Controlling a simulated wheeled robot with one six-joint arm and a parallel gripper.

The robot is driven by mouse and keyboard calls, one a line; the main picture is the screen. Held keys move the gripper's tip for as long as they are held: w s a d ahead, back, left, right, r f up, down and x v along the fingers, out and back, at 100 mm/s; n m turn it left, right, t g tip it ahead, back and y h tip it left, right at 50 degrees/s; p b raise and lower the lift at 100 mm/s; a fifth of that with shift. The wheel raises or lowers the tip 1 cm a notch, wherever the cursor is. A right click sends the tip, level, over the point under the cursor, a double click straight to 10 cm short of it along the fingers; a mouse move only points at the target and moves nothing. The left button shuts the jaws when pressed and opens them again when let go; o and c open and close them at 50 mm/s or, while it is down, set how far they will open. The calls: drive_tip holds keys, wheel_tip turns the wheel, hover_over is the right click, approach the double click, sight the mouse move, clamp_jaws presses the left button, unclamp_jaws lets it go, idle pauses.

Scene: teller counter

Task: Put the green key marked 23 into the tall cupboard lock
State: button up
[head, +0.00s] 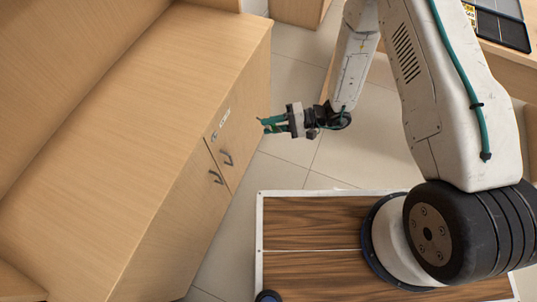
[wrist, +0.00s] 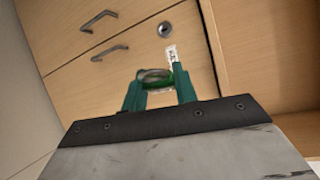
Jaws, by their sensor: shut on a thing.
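My gripper (head: 268,125) has green fingers and is held in the air to the right of the wooden cupboard front. In the wrist view my gripper (wrist: 158,88) is shut on the green key (wrist: 154,76), whose rounded green part shows between the fingertips. Its number cannot be read. A round metal lock (wrist: 165,29) sits on the cupboard door (wrist: 125,65), above and beyond the fingertips, apart from the key. In the head view the lock (head: 214,136) is left of my gripper.
Two dark bar handles, one upper (head: 227,157) and one lower (head: 216,177), stand out from the doors. The wooden counter top (head: 130,100) spans the left. Tiled floor (head: 290,145) lies open under my gripper. Another wooden desk (head: 500,60) is at the upper right.

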drive_tip(key=s+a+f+n+g, duration=0.1)
drive_tip(key=s+f+n+g, duration=0.1)
drive_tip(key=s+n+g, duration=0.6)
drive_tip(key=w+a+m+t, duration=0.2)
drive_tip(key=a, duration=0.8)
drive_tip(key=shift+w+a+r+t+y, duration=0.15)
drive_tip(key=shift+w+a+t+y, duration=0.15)
drive_tip(key=shift+a+y, duration=0.1)
idle(1.2)
drive_tip(key=shift+w+a, duration=0.2)
drive_tip(key=shift+a, duration=0.35)
drive_tip(key=shift+w+a, duration=0.2)
drive_tip(key=shift+a, duration=0.3)
idle(3.5)
